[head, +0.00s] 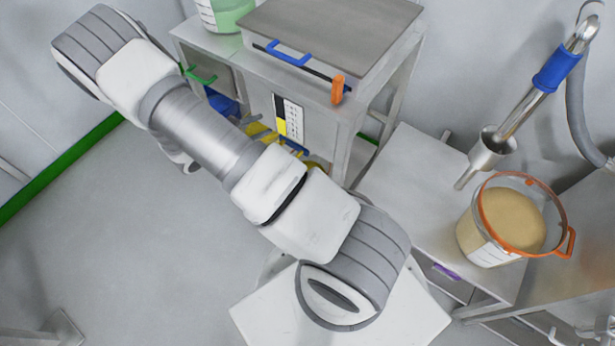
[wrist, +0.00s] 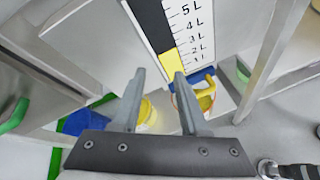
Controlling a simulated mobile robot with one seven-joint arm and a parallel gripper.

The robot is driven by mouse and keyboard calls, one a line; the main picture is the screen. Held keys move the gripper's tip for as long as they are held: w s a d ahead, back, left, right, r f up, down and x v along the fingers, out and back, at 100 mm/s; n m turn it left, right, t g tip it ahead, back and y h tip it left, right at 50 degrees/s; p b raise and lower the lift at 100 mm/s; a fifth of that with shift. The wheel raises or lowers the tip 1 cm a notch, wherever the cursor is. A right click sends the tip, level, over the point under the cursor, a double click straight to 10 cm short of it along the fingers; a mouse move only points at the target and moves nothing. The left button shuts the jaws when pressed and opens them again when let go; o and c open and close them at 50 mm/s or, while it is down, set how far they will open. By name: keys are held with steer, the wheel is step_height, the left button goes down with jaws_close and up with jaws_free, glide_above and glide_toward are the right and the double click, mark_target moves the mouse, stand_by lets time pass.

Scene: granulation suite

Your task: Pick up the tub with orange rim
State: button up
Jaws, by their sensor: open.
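The tub with orange rim (head: 490,240) stands upright on the steel bench at the right in the head view. It is translucent, holds beige powder, and its orange handle sticks out to the right. The wrist view does not clearly show this tub. My gripper (wrist: 159,74) is open and empty in the wrist view. Its fingers point toward the cabinet with the litre scale (wrist: 188,30), well left of the tub. In the head view my arm stretches to the upper left and I cannot make out the fingers.
A steel mixer shaft with a blue collar (head: 557,68) hangs beside the tub. A steel cabinet (head: 330,22) with a blue handle stands left of the bench. Yellow containers (wrist: 203,95) and a blue one (wrist: 82,122) sit low inside.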

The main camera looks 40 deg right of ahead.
steer(key=s+f+n+t+y+b, duration=0.15)
steer(key=f+n, duration=0.25)
steer(key=f, duration=0.5)
steer(key=s+f+n+t+b, duration=0.1)
steer(key=f+n+t+b, duration=0.15)
steer(key=f, duration=0.75)
steer(key=s+f+n+t+y+b, duration=0.1)
steer(key=f+n+t, duration=0.1)
steer(key=f+n, duration=0.5)
steer(key=w+d+f+b, duration=0.1)
steer(key=w+d+f, duration=0.2)
steer(key=w+d+f+m+b, duration=0.1)
steer(key=w+d+f+b, duration=0.1)
steer(key=w+d+f, duration=0.1)
steer(key=w+d+f+m+b, duration=0.1)
steer(key=w+d+f+b, duration=0.1)
steer(key=d, duration=0.3)
steer(key=shift+w+f, duration=0.4)
steer(key=shift+w, duration=0.4)
steer(key=shift+w+d+b, duration=0.2)
steer(key=shift+w+b, duration=0.05)
steer(key=shift+b, duration=0.05)
jaws_close()
